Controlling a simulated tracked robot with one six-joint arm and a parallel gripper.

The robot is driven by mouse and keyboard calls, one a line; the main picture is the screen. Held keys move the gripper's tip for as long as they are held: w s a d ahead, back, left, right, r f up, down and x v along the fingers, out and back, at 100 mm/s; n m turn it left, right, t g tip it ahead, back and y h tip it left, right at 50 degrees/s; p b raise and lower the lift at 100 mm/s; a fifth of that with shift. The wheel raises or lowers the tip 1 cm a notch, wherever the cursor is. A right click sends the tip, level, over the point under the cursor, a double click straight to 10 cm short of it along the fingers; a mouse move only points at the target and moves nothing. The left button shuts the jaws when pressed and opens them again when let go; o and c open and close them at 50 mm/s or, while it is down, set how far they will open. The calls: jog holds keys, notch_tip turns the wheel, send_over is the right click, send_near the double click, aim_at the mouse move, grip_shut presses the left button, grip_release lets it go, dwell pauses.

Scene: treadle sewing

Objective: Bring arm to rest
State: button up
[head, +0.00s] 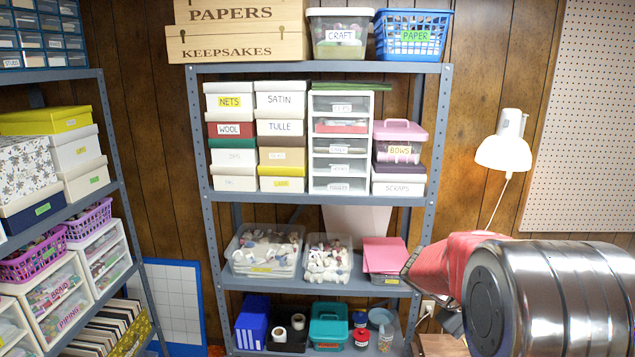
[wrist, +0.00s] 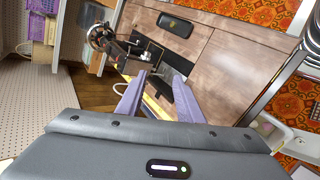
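My gripper (wrist: 160,80) shows in the wrist view with its two purple-grey fingers apart and nothing visible between them. Beyond the fingertips is a black sewing machine (wrist: 150,57) on a brown wooden table (wrist: 225,65). The fingers appear apart from it, though the distance is hard to judge. In the head view my red and metallic arm fills the lower right, and the gripper cannot be made out clearly there.
A grey metal shelf (head: 320,200) with labelled boxes and bins stands against the wood-panelled wall. Another loaded shelf (head: 122,185) is at the left. A white lamp (head: 503,150) hangs at the right. A dark oval object (wrist: 175,24) lies on the table.

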jog(key=s+a+r+t+y, duration=0.2)
jog(key=s+a, duration=0.4)
jog(key=a, duration=0.3)
jog(key=s+a+r+m+t+y, duration=0.1)
jog(key=s+a+r+t+y, duration=0.1)
jog(key=s+a, duration=0.5)
jog(key=s+a+r+t+y, duration=0.3)
jog(key=s+a, duration=0.4)
jog(key=a, duration=0.4)
jog(key=r+y, duration=0.1)
jog(key=y, duration=0.1)
jog(key=shift+m+y, duration=0.4)
jog(key=shift+s, duration=0.1)
